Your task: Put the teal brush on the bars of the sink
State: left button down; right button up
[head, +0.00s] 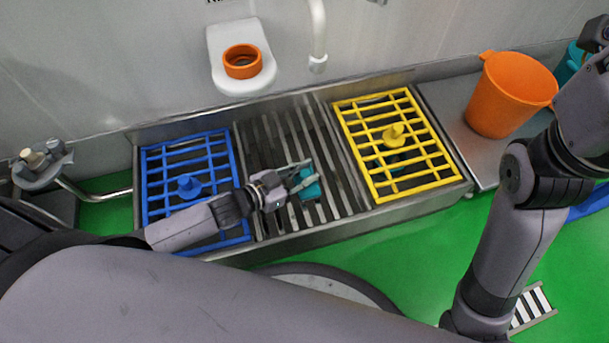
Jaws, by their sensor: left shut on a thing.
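The sink (222,252) is a long steel trough with dark metal bars (338,175) across its middle. My left gripper (300,180) is over these bars, between the blue and yellow grids. It is shut on the teal brush (311,188), of which a small block shows beside and between the fingers. The rest of the brush is hidden by the gripper. The brush is at or just above the bars; I cannot tell whether it touches them. My right arm rises at the right side, but its gripper fingers do not show.
A blue grid (151,186) covers the sink's left part and a yellow grid (411,186) its right part, each with a knob. An orange bucket (508,95) stands on the steel counter at right. A tap spout (318,40) hangs above the bars.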

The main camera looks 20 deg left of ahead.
pick_arm(q)
jog(key=shift+f, duration=0.1)
jog(key=c, duration=1.4)
grip_release()
